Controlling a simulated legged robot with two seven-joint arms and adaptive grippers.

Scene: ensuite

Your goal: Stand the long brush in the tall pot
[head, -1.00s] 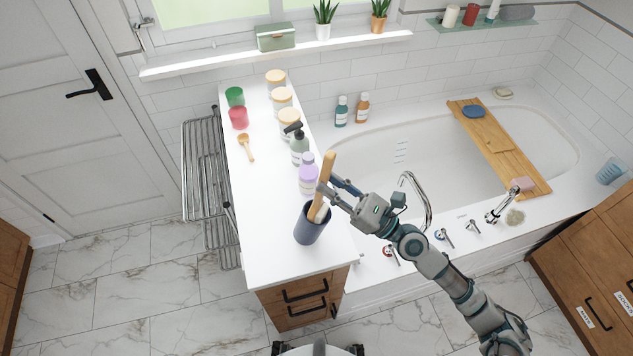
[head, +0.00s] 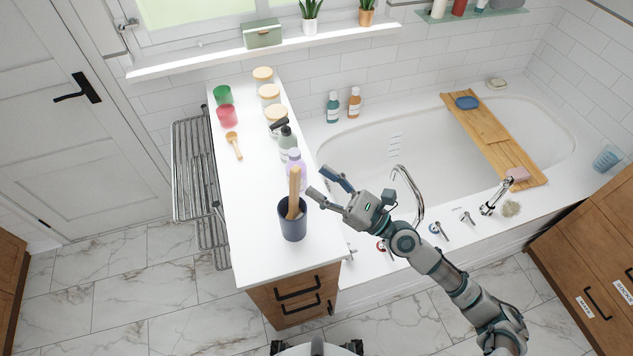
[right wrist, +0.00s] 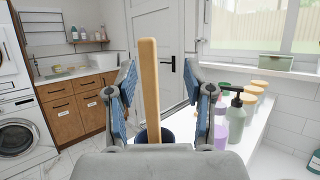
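The long brush (head: 294,190) stands in the tall dark blue pot (head: 293,222) near the front of the white counter, its wooden handle pointing up and nearly upright. Its lower end is hidden inside the pot. My right gripper (head: 317,180) is open, just right of the handle and apart from it. In the right wrist view the handle (right wrist: 149,85) rises between the two spread fingers, beyond them, with part of the pot's rim (right wrist: 141,136) behind the palm. My left gripper is not in view.
A lavender bottle (head: 296,168) and a green pump bottle (head: 287,142) stand just behind the pot. Several lidded jars, a red cup (head: 227,115), a green cup (head: 223,95) and a small wooden brush (head: 234,145) are farther back. The bathtub (head: 380,160) lies to the right.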

